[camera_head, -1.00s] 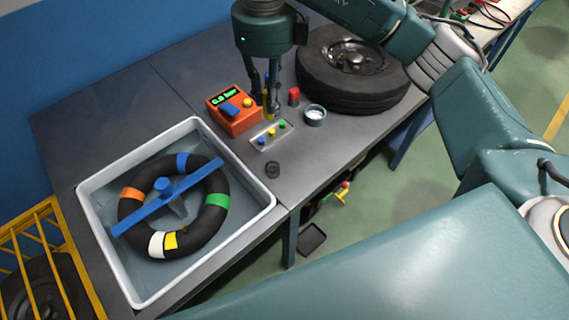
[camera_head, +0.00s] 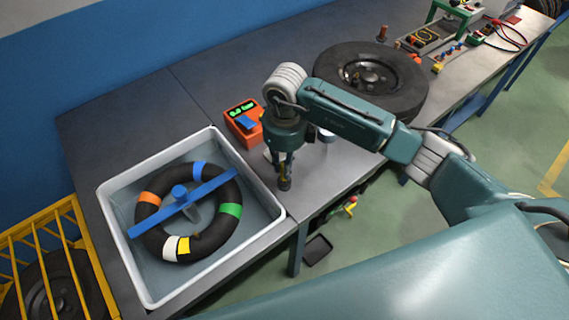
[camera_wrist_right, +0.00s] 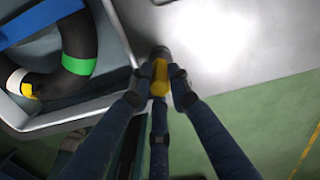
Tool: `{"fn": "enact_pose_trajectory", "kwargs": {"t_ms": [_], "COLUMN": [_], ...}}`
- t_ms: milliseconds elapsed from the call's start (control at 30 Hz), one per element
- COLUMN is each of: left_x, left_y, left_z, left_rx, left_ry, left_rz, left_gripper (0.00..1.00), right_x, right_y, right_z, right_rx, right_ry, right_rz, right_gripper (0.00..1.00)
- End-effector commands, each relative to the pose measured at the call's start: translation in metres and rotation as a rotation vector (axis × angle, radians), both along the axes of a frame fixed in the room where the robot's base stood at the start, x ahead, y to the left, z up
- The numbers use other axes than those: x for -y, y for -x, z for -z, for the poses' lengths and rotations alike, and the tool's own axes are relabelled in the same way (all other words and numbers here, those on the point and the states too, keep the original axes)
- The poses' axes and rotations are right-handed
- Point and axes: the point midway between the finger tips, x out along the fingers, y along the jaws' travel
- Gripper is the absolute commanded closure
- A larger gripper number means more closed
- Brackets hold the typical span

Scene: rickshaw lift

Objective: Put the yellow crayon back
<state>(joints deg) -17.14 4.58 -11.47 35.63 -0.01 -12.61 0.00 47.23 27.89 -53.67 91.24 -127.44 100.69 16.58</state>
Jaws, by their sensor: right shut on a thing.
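The yellow crayon (camera_wrist_right: 160,77) is between the fingertips of my right gripper (camera_wrist_right: 158,82), which is shut on it. In the head view my right gripper (camera_head: 285,172) points down near the front edge of the grey bench, right of the white tub. A small dark round holder (camera_wrist_right: 160,52) shows at the crayon's far end in the wrist view. I cannot tell whether the crayon's end is inside it or just above it. In the head view the gripper mostly covers the holder. My left gripper is not in view.
A white tub (camera_head: 211,135) with a dark tube (camera_head: 154,246) and blue bar stands to the left. An orange gauge box (camera_head: 243,122) is behind my gripper. A wheel (camera_head: 405,85) lies at the right. The bench's front edge is close.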

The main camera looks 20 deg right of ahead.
Motion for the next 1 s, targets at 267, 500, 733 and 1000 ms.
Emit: {"fn": "enact_pose_trajectory", "kwargs": {"t_ms": [267,500,733,1000], "left_x": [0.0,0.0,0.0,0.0], "left_y": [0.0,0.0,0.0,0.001], "left_z": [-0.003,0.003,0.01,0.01], "left_rx": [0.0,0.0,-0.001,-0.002], "left_ry": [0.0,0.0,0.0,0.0], "left_rz": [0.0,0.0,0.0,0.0], "left_gripper": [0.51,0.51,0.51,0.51], "right_x": [0.0,0.0,0.0,0.0], "right_y": [0.0,-0.001,-0.001,0.0], "right_z": [0.009,0.015,0.021,0.021], "right_rx": [0.002,0.003,0.003,0.002], "right_ry": [0.0,0.001,0.001,0.0], "right_rz": [-0.001,0.0,0.0,0.0], "right_gripper": [1.0,1.0,1.0,0.63]}}
